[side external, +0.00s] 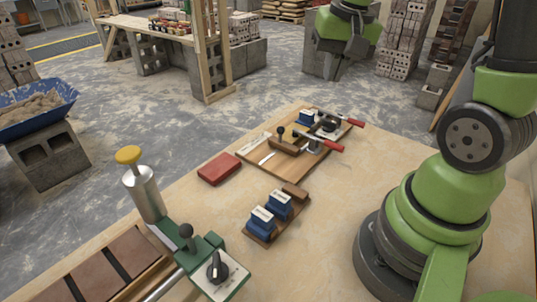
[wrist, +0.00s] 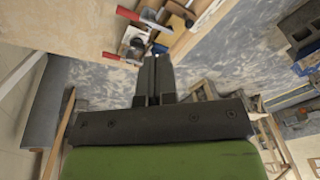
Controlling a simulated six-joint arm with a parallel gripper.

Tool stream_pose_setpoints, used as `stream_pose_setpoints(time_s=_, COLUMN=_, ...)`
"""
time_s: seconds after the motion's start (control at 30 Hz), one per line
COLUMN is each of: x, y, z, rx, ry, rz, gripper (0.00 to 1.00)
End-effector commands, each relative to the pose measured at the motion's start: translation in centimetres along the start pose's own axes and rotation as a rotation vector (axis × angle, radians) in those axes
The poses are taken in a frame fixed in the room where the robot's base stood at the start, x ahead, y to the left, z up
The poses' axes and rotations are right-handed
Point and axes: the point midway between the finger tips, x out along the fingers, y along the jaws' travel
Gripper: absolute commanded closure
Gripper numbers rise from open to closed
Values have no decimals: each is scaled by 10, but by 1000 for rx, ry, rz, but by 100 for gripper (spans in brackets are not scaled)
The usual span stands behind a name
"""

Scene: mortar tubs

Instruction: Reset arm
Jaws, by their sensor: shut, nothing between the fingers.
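My gripper (side external: 331,72) hangs high at the top of the side external view, beyond the table's far edge and apart from everything on it. In the wrist view its dark fingers (wrist: 153,66) are together with nothing between them. Two blue tubs with white tops, one nearer (side external: 261,222) and one farther (side external: 280,205), stand side by side on a small brown tray (side external: 298,190). A third blue tub (side external: 306,118) stands on the wooden board (side external: 276,174); a blue piece (wrist: 159,48) shows there in the wrist view.
Red-handled clamps (side external: 330,144) sit on the board. A red block (side external: 219,168) lies left of it. A green tool (side external: 218,272) and a yellow-topped cylinder (side external: 143,190) stand at the lower left. A wooden post (side external: 213,50) stands behind.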

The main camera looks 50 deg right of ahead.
Motion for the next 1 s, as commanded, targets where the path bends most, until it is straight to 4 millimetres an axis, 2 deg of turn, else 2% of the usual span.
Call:
stream_pose_setpoints(time_s=0.03, x=-18, y=-11, z=14, rx=-56, ry=39, rz=-42, gripper=100)
stream_pose_setpoints(time_s=0.2, x=-62, y=-30, z=64, rx=-220, ry=133, rz=-185, gripper=100)
stream_pose_setpoints(time_s=0.4, x=-90, y=-32, z=115, rx=-380, ry=209, rz=-340, gripper=100)
stream_pose_setpoints(time_s=0.5, x=-96, y=-29, z=130, rx=-426, ry=228, rz=-390, gripper=100)
stream_pose_setpoints(time_s=0.63, x=-98, y=-27, z=139, rx=-455, ry=240, rz=-420, gripper=100)
stream_pose_setpoints(time_s=1.0, x=-98, y=-27, z=140, rx=-457, ry=241, rz=-422, gripper=100)
